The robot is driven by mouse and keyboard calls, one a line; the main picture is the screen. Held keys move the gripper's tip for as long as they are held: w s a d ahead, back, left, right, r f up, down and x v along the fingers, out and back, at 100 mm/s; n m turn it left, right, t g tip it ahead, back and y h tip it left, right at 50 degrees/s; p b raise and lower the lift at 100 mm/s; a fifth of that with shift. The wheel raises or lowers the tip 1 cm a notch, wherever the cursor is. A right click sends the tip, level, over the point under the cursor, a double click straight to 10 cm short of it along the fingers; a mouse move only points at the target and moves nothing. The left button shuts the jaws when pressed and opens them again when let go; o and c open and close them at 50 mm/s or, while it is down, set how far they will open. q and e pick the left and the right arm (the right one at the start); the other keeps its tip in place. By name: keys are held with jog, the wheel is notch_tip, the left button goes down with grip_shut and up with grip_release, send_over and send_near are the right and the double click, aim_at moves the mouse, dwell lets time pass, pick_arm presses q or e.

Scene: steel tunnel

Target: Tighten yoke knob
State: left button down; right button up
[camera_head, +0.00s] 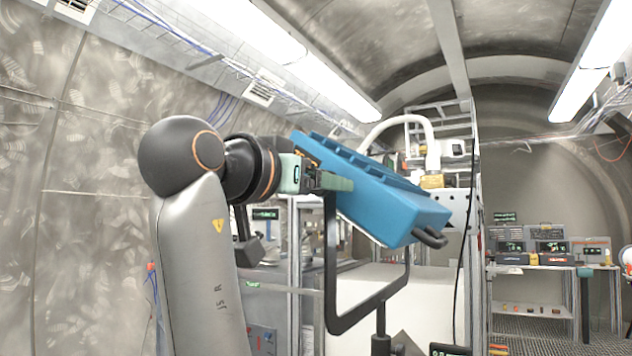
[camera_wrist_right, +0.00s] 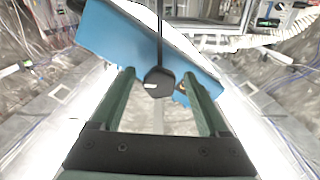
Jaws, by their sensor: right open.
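A blue box (camera_head: 375,195) hangs tilted in a black yoke bracket (camera_head: 332,290) in the head view. A dark yoke knob (camera_wrist_right: 158,84) shows in the right wrist view, where the yoke's bar meets the blue box (camera_wrist_right: 120,40). My right gripper (camera_head: 338,183) reaches the box's left side. Its green fingers (camera_wrist_right: 159,79) are open on both sides of the knob, with gaps visible between. The fingers hide the knob in the head view. A dark handle (camera_head: 431,238) sticks out at the box's right end. My left gripper is not in view.
A white block (camera_head: 440,295) stands behind the yoke. A metal frame (camera_head: 305,240) is behind my arm, and a white curved pipe (camera_head: 432,145) rises behind the box. A bench with instruments (camera_head: 545,268) stands at the far right. A black cable (camera_head: 472,200) hangs right of the box.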

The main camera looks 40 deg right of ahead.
grip_shut()
dwell(0.5)
jog(key=shift+m, duration=0.3)
jog(key=shift+r+m, duration=0.1)
jog(key=shift+m, duration=7.9)
grip_release()
